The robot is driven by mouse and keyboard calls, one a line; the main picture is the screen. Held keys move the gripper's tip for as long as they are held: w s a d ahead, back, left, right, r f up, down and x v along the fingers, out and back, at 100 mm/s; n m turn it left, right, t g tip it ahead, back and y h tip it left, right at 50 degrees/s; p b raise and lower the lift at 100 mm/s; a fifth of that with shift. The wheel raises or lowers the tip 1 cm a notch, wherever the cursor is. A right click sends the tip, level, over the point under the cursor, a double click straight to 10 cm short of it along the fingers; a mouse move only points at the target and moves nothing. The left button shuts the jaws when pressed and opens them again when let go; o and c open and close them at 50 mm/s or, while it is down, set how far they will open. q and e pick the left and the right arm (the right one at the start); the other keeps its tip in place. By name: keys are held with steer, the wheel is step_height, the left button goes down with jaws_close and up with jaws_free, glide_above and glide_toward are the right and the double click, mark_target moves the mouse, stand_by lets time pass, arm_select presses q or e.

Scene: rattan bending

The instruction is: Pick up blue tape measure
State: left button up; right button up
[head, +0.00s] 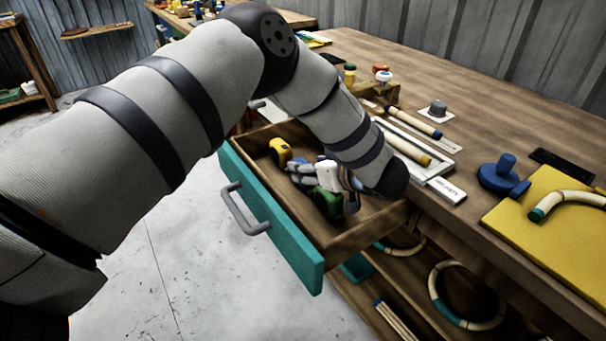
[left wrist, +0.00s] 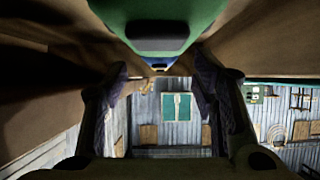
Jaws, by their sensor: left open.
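The blue tape measure shows as a small blue patch (left wrist: 157,66) in the left wrist view, mostly hidden behind a green tape measure (left wrist: 162,22). In the head view the green tape measure (head: 328,204) lies in the open drawer (head: 262,217), and the blue one is largely covered by my gripper and arm. My left gripper (head: 312,178) is low inside the drawer, among these items. Its open fingers stand apart in the left wrist view (left wrist: 160,82), with nothing held between them. My right gripper is out of view.
A yellow tape measure (head: 280,152) lies in the drawer's far-left part. Drawer walls enclose my gripper. The workbench (head: 480,100) holds rattan pieces, a blue clamp-like tool (head: 498,176) and a yellow board (head: 545,225). A shelf with rattan rings is below.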

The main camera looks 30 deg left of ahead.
arm_select(q)
steer(key=shift+x, duration=1.25)
jaws_close()
steer(key=shift+r, duration=0.1)
